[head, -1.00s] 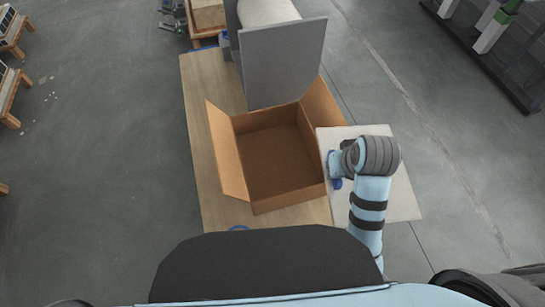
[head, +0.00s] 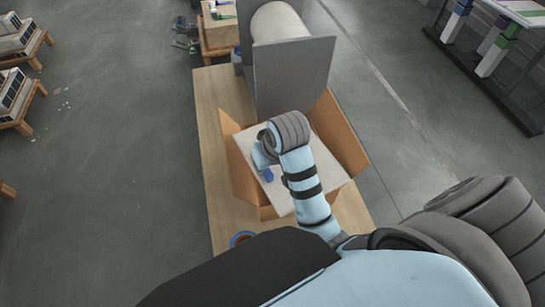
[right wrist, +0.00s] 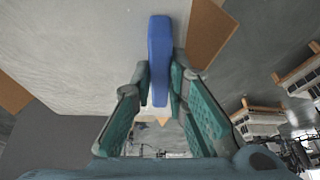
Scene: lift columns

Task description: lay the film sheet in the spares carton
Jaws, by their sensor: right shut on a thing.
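The film sheet (head: 322,160) is a pale, flat square with a blue grip piece (right wrist: 160,60) on it. In the head view it lies over the opening of the brown spares carton (head: 340,138), hiding most of the inside. I cannot tell whether it is above the rim or inside. My right gripper (head: 266,170) is over the sheet's left part, partly hidden by its own arm. In the right wrist view, its fingers (right wrist: 160,90) are shut on the blue piece, with the pale sheet beyond. My left gripper is not in view.
The carton stands on a wooden table (head: 215,115), its flaps spread open. A grey upright panel (head: 295,78) with a pale roll (head: 278,20) stands just behind it. A round blue-rimmed item (head: 243,238) sits at the table's front.

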